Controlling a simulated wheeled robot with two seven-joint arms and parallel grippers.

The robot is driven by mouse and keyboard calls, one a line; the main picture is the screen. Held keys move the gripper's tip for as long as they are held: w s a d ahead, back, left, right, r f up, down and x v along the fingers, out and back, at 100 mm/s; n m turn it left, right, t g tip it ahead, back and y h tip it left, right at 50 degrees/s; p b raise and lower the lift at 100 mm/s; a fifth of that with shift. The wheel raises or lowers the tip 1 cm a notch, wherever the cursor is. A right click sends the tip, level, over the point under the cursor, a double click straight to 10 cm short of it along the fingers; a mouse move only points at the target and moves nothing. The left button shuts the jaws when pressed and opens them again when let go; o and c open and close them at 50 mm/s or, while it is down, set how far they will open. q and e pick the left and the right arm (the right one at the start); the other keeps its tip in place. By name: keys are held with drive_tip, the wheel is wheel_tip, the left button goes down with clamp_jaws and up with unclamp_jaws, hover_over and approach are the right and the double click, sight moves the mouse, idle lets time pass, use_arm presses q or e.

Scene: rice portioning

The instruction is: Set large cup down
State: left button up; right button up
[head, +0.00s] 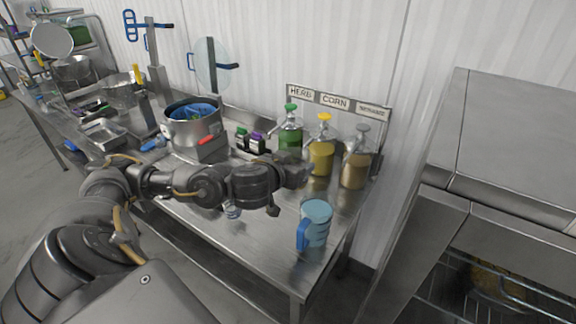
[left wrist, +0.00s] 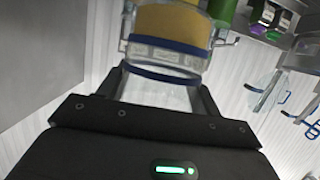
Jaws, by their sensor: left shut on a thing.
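My left gripper (head: 288,184) reaches from the left over the right part of the steel table, in front of the pump bottles. In the left wrist view my left gripper (left wrist: 163,92) is shut on a clear cup with blue bands (left wrist: 165,74), with the yellow bottle behind it. That picture is upside down. In the head view the held cup is mostly hidden by the gripper, so its height above the table is hard to tell. A light blue jug with a blue handle (head: 316,222) stands upright near the table's front right corner. My right gripper is not in view.
Green (head: 290,132), yellow (head: 321,152) and brown (head: 356,165) pump bottles stand by the wall under labels. A pot (head: 193,135) stands left of them. A small clear item (head: 232,209) is on the table below my arm. A steel oven (head: 505,150) is at right.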

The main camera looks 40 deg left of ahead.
use_arm(q)
drive_tip(key=shift+w+d+r, duration=0.2)
drive_tip(key=shift+w+d, duration=0.15)
drive_tip(key=shift+d, duration=0.3)
drive_tip(key=w+d+r+m+h+b, duration=0.1)
drive_tip(key=w+d+r+b, duration=0.15)
drive_tip(key=d, duration=0.75)
drive_tip(key=d+f+m+h+b, duration=0.1)
drive_tip(key=d+f+b, duration=0.2)
drive_tip(key=f+b, duration=0.3)
drive_tip(key=shift+d+f+b, duration=0.25)
drive_tip(key=shift+d+b, duration=0.1)
drive_tip(key=shift+b, duration=0.65)
